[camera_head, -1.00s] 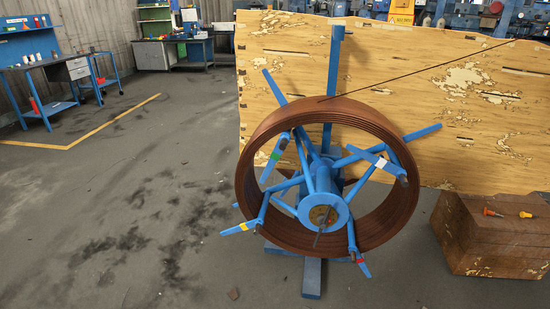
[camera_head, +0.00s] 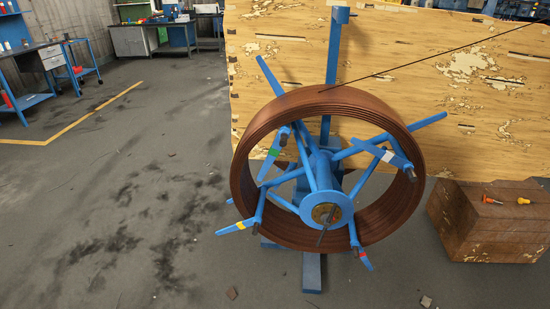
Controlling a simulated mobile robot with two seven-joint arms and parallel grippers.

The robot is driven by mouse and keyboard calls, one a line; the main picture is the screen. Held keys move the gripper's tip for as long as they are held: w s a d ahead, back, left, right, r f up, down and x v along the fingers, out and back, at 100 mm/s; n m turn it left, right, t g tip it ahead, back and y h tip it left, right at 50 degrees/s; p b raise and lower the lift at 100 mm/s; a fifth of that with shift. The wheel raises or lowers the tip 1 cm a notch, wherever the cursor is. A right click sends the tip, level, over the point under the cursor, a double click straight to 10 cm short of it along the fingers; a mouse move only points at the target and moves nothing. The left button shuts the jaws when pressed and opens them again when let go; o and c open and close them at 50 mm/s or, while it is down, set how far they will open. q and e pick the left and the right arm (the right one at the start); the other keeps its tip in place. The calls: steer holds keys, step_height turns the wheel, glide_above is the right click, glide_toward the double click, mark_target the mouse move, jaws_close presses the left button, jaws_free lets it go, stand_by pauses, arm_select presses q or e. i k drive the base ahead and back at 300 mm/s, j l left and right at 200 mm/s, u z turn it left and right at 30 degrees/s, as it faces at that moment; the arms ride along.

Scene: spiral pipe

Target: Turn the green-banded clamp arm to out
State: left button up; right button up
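The green-banded clamp arm (camera_head: 268,167) is a blue bar at the upper left of the blue reel hub (camera_head: 327,207), with its green band (camera_head: 273,153) near its upper part. It slants from upper right to lower left in front of the coil opening. The brown coiled pipe (camera_head: 248,150) sits around the reel's spokes. Other clamp arms carry a white band (camera_head: 387,156), a yellow band (camera_head: 241,227) and a red band (camera_head: 363,255). Neither of my grippers shows in the head view.
A large worn wooden panel (camera_head: 480,120) stands behind the reel. The grey floor (camera_head: 120,210) at the left is mostly clear, with workbenches (camera_head: 135,40) far back.

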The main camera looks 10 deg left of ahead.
mark_target(275, 150)
steer(key=i+j+z, duration=0.35)
steer(key=j, duration=0.4)
steer(key=i+j+z, duration=0.35)
steer(key=j, duration=0.45)
steer(key=j+z, duration=0.4)
steer(key=j, duration=0.45)
steer(key=i+j+z, duration=0.1)
steer(key=j+z, duration=0.25)
steer(key=j, duration=0.6)
steer(key=k+j+z, duration=0.1)
steer(key=j+z, duration=0.25)
steer(key=j, duration=0.55)
steer(key=k+j+z, duration=0.2)
steer(key=j+z, duration=0.15)
steer(key=j, duration=0.5)
